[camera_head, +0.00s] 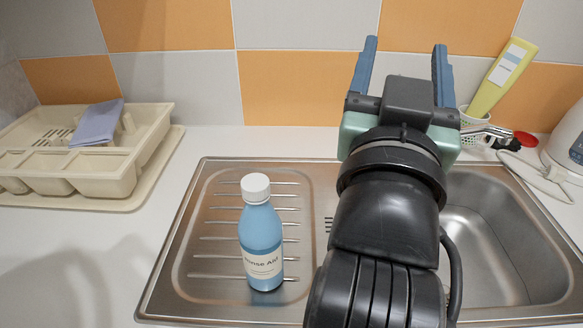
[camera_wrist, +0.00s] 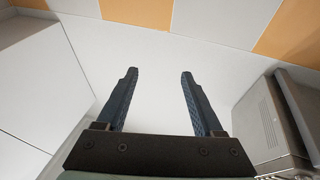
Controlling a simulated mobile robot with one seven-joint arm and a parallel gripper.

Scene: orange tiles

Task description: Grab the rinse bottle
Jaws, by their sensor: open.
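The rinse bottle (camera_head: 262,240) is blue with a white cap and a white label reading "Rinse Aid". It stands upright on the ridged drainboard of the steel sink, left of my arm in the head view. My gripper (camera_head: 405,62) is raised above the sink, to the right of the bottle and apart from it. Its two blue fingers are spread with nothing between them. The wrist view also shows the open, empty fingers (camera_wrist: 158,85); the bottle is not in that view.
The sink (camera_head: 215,172) has its basin on the right. A beige dish rack (camera_head: 150,150) with a bluish cloth (camera_head: 97,124) stands at left. A yellow bottle (camera_head: 500,80), a red object (camera_head: 525,138) and a white appliance (camera_head: 567,140) are at right.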

